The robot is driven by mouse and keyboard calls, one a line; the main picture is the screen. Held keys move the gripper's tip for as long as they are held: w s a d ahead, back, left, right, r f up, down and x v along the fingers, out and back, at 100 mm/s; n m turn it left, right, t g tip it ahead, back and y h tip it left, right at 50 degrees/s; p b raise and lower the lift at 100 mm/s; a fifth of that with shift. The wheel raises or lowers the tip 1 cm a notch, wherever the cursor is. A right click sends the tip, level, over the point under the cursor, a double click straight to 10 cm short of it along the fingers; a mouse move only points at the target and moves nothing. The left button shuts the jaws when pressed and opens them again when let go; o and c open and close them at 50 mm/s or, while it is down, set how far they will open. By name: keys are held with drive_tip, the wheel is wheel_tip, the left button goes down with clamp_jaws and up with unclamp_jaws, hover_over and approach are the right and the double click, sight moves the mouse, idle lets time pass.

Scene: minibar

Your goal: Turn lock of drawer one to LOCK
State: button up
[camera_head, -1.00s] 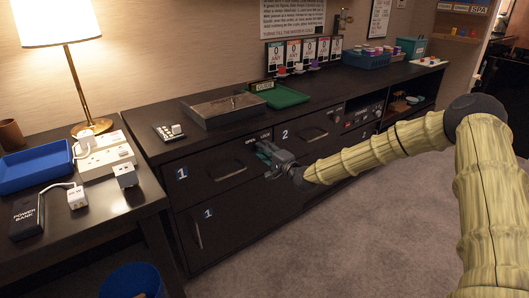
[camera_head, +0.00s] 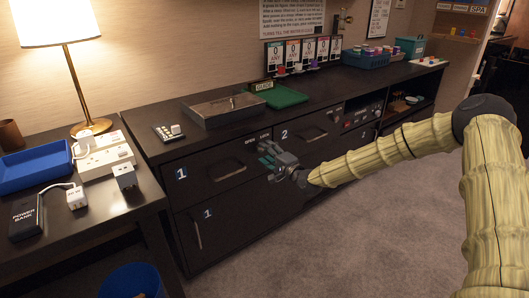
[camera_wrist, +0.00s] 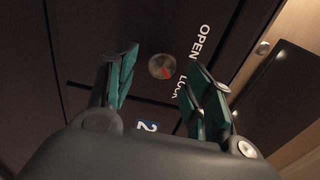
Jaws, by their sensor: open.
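Drawer one (camera_head: 208,190) is the dark upper-left drawer, marked with a 1, and it is shut. Its lock is a round metal knob (camera_wrist: 161,66) with a red mark, seen in the wrist view. The red mark sits on the knob's lower-right side, towards the LOCK label (camera_wrist: 183,86); the OPEN label (camera_wrist: 200,41) is higher up. My gripper (camera_head: 267,157) is open in front of the drawer's right end. In the wrist view its teal fingers (camera_wrist: 160,85) stand on either side of the knob, apart from it. In the head view the knob is hidden or too small to make out.
Drawer two (camera_head: 308,136) is right of my gripper, and a lower door (camera_head: 222,228) marked 1 is below drawer one. A metal tray (camera_head: 222,110) and a green tray (camera_head: 280,97) lie on top. Carpeted floor in front is clear.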

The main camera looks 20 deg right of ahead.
drive_tip(key=v, duration=1)
drive_tip(key=shift+r, duration=0.1)
drive_tip(key=s+a+f+n+g, duration=0.2)
drive_tip(key=s+a+f+g, duration=0.1)
drive_tip(key=s+a+f, duration=0.3)
drive_tip(key=s+a+f+n+g, duration=0.1)
drive_tip(key=s+a+f+g, duration=0.15)
drive_tip(key=s+f, duration=0.45)
drive_tip(key=s+a+f+n+g, duration=0.25)
drive_tip(key=a+f, duration=0.25)
drive_tip(key=f, duration=0.4)
drive_tip(key=s+f+n+g+h, duration=0.25)
drive_tip(key=s+f, duration=0.45)
drive_tip(key=s, duration=0.6)
drive_tip(key=s+f+n+g+h, duration=0.1)
drive_tip(key=s+f+n+g, duration=0.4)
drive_tip(key=s, duration=0.9)
drive_tip(key=s+d+f+g+h, duration=0.1)
drive_tip(key=s+d+g+h, duration=0.3)
drive_tip(key=s, duration=0.6)
wheel_tip(320, 180, up, 27)
drive_tip(key=t+y+p, duration=0.1)
drive_tip(key=t+p, duration=0.1)
drive_tip(key=p, duration=2.6)
drive_tip(key=shift+d+n, duration=0.35)
drive_tip(key=shift+n, duration=0.05)
drive_tip(key=shift+w+r+t, duration=0.1)
drive_tip(key=shift+w+t, duration=0.05)
drive_tip(key=shift+t, duration=0.1)
